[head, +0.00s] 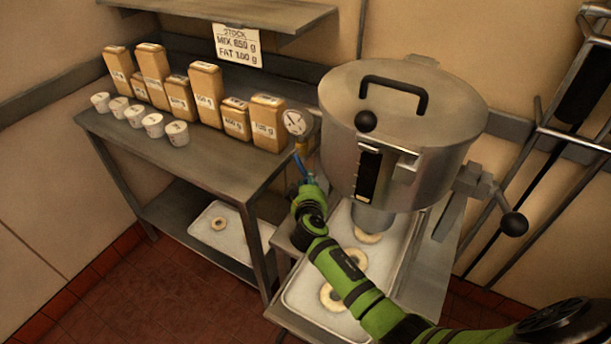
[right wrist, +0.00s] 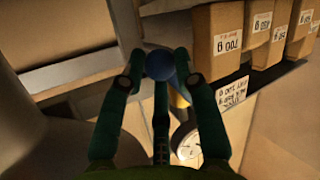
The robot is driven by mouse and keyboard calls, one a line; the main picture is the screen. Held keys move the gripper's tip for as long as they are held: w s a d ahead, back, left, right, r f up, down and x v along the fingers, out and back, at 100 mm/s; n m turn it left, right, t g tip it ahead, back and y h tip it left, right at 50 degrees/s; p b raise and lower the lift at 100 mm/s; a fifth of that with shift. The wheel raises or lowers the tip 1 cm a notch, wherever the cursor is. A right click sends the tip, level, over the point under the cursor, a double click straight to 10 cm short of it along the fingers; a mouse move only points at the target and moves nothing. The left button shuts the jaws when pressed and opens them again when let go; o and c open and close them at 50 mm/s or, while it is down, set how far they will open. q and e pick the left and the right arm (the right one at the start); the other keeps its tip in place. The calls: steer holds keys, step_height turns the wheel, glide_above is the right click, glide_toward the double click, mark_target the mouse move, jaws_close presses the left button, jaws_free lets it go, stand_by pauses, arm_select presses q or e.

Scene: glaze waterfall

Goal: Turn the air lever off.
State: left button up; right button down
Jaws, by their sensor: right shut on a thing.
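The air lever shows as a thin blue handle (head: 299,162) below the pressure gauge (head: 295,122), left of the big steel hopper (head: 400,140). My right gripper (head: 305,181) reaches it from below, its arm crossing in front of the tray. In the right wrist view my right gripper (right wrist: 160,75) has its fingers closed around a round blue knob (right wrist: 160,63), the lever's end. The gauge also shows there (right wrist: 189,147), upside down, and partly hidden behind a finger. The lever's pivot is hidden. My left gripper is not in view.
A tray (head: 290,302) with several pale rings lies under the hopper's spout. A steel table (head: 215,157) to the left carries several labelled brown boxes (head: 152,75) and white cups (head: 153,125). A black-knobbed crank (head: 513,225) stands out on the right.

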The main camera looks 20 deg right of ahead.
steer(key=shift+s+r, duration=0.1)
stand_by(0.5)
steer(key=c, duration=0.9)
jaws_free()
steer(key=shift+c, duration=0.2)
steer(key=v, duration=1.2)
